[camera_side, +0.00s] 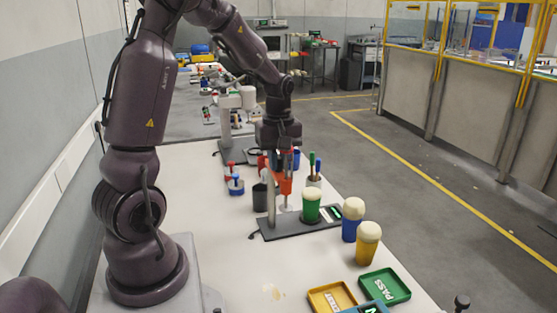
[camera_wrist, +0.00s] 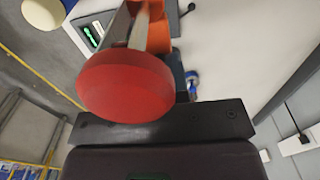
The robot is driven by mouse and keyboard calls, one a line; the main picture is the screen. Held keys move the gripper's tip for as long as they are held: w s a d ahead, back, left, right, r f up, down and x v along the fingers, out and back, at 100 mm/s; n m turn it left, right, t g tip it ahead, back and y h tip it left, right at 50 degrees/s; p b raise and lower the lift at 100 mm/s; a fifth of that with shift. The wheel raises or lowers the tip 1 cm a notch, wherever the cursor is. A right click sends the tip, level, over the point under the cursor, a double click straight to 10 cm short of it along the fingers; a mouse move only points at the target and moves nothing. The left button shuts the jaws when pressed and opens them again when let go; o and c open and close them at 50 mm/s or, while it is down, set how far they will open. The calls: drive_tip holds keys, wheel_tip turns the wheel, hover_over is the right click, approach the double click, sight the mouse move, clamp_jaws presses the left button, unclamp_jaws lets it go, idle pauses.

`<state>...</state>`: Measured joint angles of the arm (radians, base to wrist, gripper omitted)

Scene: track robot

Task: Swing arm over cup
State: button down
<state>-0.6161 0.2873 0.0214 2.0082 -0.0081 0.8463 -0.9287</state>
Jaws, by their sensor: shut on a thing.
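My gripper (camera_side: 283,172) points down over the dark test stand (camera_side: 283,231) in the side view. It is shut on the stand's swing arm, whose orange part (camera_side: 286,187) shows just below the fingers. In the wrist view a red round knob (camera_wrist: 125,86) fills the middle and hides the fingertips, with an orange piece (camera_wrist: 160,38) behind it. The exact grip is hidden.
A blue cup (camera_side: 352,221) and a yellow cup (camera_side: 367,245), both cream-topped, stand right of the stand. A green PASS tray (camera_side: 384,287) and a yellow tray (camera_side: 332,298) lie in front. A pen holder (camera_side: 314,180) stands behind.

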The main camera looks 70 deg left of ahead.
drive_tip(key=shift+w, duration=0.1)
drive_tip(key=w+a+n, duration=0.6)
drive_tip(key=n, duration=1.2)
idle(0.4)
drive_tip(key=shift+s+a+r, duration=0.1)
drive_tip(key=shift+a, duration=0.05)
idle(0.3)
drive_tip(key=c, duration=1.1)
unclamp_jaws()
wheel_tip(320, 180, up, 13)
